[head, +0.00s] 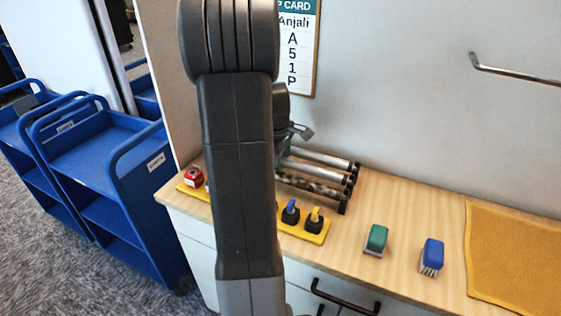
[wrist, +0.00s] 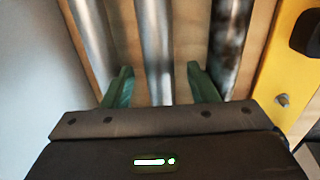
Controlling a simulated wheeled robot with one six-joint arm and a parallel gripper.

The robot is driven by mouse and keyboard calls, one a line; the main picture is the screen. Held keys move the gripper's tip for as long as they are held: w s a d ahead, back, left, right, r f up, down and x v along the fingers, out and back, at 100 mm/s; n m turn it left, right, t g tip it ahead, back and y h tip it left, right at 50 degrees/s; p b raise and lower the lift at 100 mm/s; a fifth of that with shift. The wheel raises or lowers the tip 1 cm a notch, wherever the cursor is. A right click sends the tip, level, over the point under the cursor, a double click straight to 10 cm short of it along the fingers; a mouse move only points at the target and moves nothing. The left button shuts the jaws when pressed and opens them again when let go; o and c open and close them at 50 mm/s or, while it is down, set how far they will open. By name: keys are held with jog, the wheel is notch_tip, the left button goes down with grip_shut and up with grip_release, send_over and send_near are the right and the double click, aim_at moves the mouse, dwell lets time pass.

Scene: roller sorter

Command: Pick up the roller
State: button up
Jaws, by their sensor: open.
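Three rollers lie side by side on the wooden bench. In the wrist view they are a shiny left one (wrist: 92,38), a shiny middle one (wrist: 154,45) and a dark, mottled right one (wrist: 229,40). In the head view, the back roller (head: 325,158), middle roller (head: 318,173) and mottled front roller (head: 312,187) show only their right parts; my arm hides the rest. My gripper (wrist: 161,78) is open and empty. Its green fingers stand either side of the middle roller, in the gaps beside it. I cannot tell how far below the fingertips it lies.
The wall stands close behind the rollers. Blue carts (head: 110,150) are at left.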

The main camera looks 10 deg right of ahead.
grip_shut()
dwell(0.3)
notch_tip(320, 180, up, 10)
notch_tip(320, 180, up, 5)
jog(key=p, duration=0.5)
send_over(282, 158)
jog(key=shift+a+f+b, duration=0.1)
jog(key=shift+f+b, duration=0.1)
jog(key=shift+b, duration=0.1)
jog(key=shift+s+f, duration=0.1)
dwell(0.3)
